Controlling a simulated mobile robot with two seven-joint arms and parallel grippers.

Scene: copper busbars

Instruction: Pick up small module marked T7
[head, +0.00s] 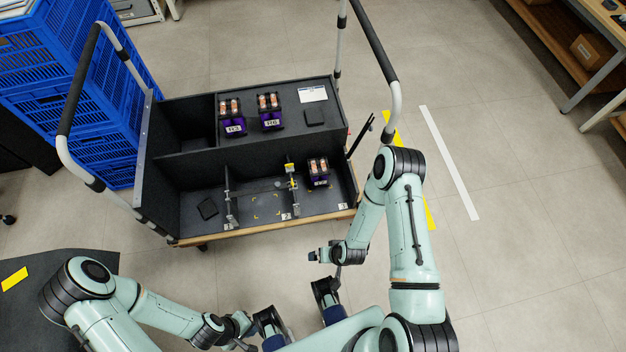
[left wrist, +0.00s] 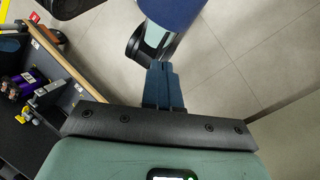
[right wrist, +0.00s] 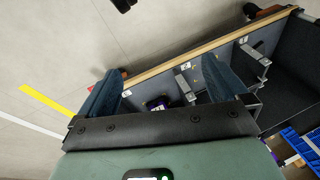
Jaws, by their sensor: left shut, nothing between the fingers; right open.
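A purple module with copper-coloured tops (head: 318,170) stands in the front right compartment of the trolley; its label is too small to read. It also shows in the left wrist view (left wrist: 22,82) and, partly hidden, between my fingers in the right wrist view (right wrist: 158,103). Two similar modules stand on the rear shelf, a left one (head: 231,118) and a right one (head: 270,113); neither label clearly reads T7. My left gripper (left wrist: 160,82) is shut and empty, low in front of the trolley. My right gripper (right wrist: 162,72) is open and empty, its fingers apart above the trolley's front side.
The dark trolley (head: 190,232) has a wooden front edge, low dividers and tall handles. Blue crates (head: 100,120) are stacked at left. A workbench (head: 545,35) is far right.

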